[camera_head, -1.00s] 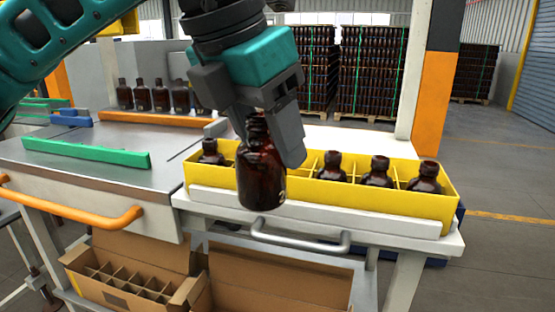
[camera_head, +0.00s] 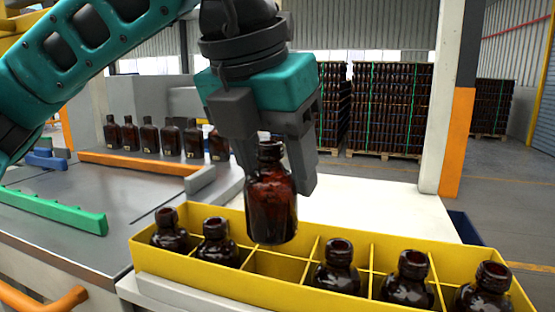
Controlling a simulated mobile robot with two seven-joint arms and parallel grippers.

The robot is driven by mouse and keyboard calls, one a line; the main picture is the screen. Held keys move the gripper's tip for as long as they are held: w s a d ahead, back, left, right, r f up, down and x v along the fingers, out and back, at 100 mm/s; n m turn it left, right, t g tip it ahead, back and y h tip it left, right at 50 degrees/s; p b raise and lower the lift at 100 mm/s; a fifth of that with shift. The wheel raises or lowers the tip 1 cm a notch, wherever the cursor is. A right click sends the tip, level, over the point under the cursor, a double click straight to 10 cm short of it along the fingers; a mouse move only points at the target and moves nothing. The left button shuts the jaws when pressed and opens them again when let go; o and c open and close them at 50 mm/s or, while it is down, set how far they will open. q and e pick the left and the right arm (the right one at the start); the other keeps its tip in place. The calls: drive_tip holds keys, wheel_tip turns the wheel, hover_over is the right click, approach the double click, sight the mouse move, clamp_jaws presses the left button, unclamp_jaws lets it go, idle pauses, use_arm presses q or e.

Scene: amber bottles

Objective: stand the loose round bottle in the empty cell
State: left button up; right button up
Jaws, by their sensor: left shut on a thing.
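My left gripper (camera_head: 281,165) is shut on a round amber bottle (camera_head: 271,205), gripping it near the neck. The bottle hangs upright, and its lower end overlaps the yellow crate (camera_head: 222,291) in the camera_head view. The empty cell (camera_head: 276,265) shows below the bottle, its far part hidden behind it. To the left of that cell, bottles (camera_head: 216,243) stand in the crate. To its right stand a near bottle (camera_head: 338,266), another (camera_head: 408,280) and one cut by the frame edge (camera_head: 484,290). My right gripper is not in view.
A row of amber bottles (camera_head: 150,137) stands behind an orange rail (camera_head: 137,163) on the metal table at left. A green rail (camera_head: 55,211) lies nearer. Stacked bottle pallets (camera_head: 385,110) stand far behind. White tabletop (camera_head: 375,205) behind the crate is clear.

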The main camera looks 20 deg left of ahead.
use_arm(q)
drive_tip(key=shift+f+b, duration=0.45)
drive_tip(key=shift+f, duration=0.45)
wheel_tip(320, 180, down, 5)
drive_tip(key=b, duration=0.4)
drive_tip(key=shift+f+b, duration=0.2)
drive_tip(key=shift+b, duration=0.2)
drive_tip(key=o, duration=1.3)
drive_tip(key=p+v, duration=0.3)
drive_tip(key=v, duration=0.9)
drive_tip(key=shift+r, duration=0.35)
drive_tip(key=shift+s+r, duration=0.1)
